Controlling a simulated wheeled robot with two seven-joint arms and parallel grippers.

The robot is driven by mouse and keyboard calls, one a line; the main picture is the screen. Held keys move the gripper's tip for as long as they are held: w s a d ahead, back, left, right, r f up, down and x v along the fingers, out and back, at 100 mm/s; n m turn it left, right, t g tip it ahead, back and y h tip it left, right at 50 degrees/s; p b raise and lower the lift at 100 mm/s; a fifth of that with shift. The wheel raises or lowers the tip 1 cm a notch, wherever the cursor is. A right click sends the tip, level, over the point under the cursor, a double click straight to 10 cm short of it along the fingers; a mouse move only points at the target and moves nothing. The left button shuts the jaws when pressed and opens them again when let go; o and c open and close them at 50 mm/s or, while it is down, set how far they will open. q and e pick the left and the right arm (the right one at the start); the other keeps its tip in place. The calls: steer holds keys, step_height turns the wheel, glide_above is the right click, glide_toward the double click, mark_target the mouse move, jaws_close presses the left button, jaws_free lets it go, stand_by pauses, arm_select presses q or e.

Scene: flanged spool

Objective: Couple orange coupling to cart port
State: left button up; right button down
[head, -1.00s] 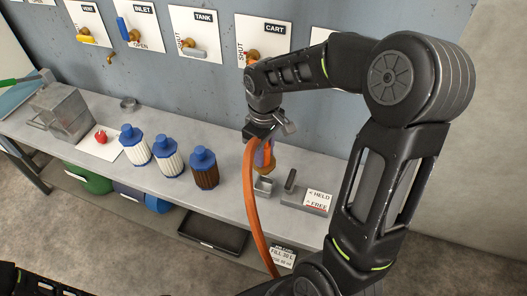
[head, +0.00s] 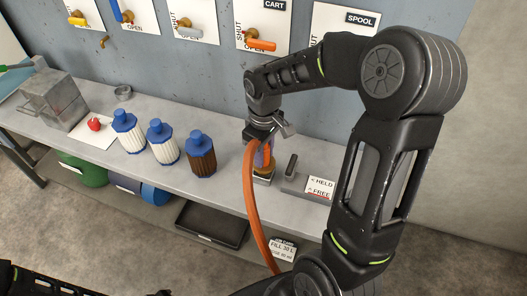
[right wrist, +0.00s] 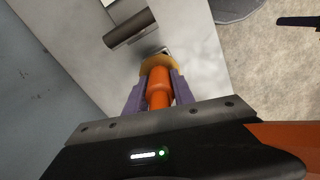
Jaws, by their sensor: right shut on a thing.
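My right gripper (head: 263,150) is shut on the orange coupling (right wrist: 160,82), its purple fingers on either side. The coupling points down, its brass-coloured end (head: 263,169) just above or at a small metal cup (head: 263,180) on the bench. I cannot tell whether they touch. An orange hose (head: 249,205) hangs from the coupling over the bench's front edge. The CART panel (head: 281,20) on the back wall has an orange lever (head: 262,45) lying level. I cannot make out a separate cart port; my arm covers part of the wall below. My left gripper is not clearly visible.
A block with a dark upright handle (head: 291,166) and a HELD/FREE label (head: 319,187) stands right of the cup. Several blue-capped filters, a brown one (head: 201,158) nearest, stand left. A black tray (head: 211,224) is on the lower shelf.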

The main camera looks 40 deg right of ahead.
steer(key=shift+f+b, duration=0.45)
steer(key=shift+f, duration=0.35)
steer(key=shift+f+b, duration=0.4)
steer(key=shift+f, duration=0.15)
stand_by(0.3)
steer(key=c, duration=1)
jaws_free()
step_height(320, 180, up, 8)
steer(key=shift+f, duration=0.1)
stand_by(0.6)
